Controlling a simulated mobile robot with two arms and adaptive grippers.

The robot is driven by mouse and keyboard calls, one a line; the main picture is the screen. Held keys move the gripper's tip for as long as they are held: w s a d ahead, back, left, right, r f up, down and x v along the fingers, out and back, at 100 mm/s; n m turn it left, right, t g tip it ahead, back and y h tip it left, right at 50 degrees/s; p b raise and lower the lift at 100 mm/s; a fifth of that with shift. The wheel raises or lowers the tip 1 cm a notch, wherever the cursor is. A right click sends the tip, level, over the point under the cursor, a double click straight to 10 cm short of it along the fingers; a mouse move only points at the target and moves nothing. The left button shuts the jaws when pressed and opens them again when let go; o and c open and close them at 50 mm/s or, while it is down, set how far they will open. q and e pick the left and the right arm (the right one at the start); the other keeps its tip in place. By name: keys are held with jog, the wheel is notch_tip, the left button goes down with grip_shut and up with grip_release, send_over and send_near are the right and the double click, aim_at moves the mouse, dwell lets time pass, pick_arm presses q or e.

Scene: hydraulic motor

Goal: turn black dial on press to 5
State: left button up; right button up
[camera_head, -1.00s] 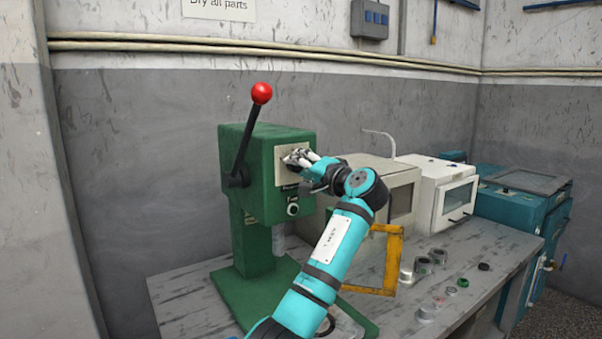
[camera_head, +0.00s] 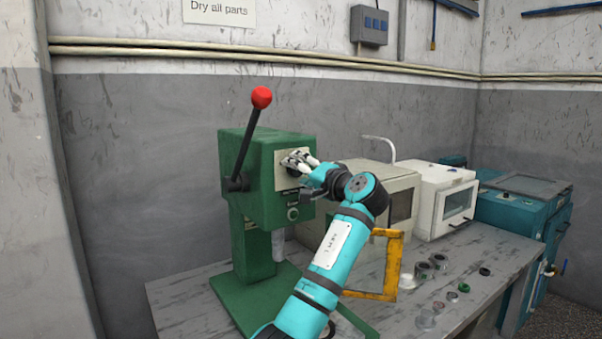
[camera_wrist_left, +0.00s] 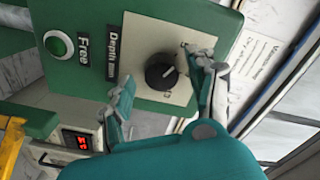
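The green press (camera_head: 265,195) stands on the bench, with a lever ending in a red ball (camera_head: 261,97) on its left side. The black dial (camera_wrist_left: 161,71) sits on a cream plate (camera_wrist_left: 150,30) on the press face; the left wrist view shows it with a white pointer mark. My left gripper (camera_head: 292,160) is at the plate; in the left wrist view its fingers (camera_wrist_left: 163,80) are apart, one on each side of the dial, with a gap visible. Whether a fingertip touches the dial cannot be told. In the head view the fingers mostly hide the dial. My right gripper is not in view.
A round button (camera_wrist_left: 58,44) and labels "Free" and "Depth mm" are beside the plate. A yellow frame (camera_head: 393,265) and several small rings (camera_head: 438,262) are on the bench. A white machine (camera_head: 447,197) stands behind.

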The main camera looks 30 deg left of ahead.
pick_arm(q)
jog(key=v, duration=1.2)
dwell(0.3)
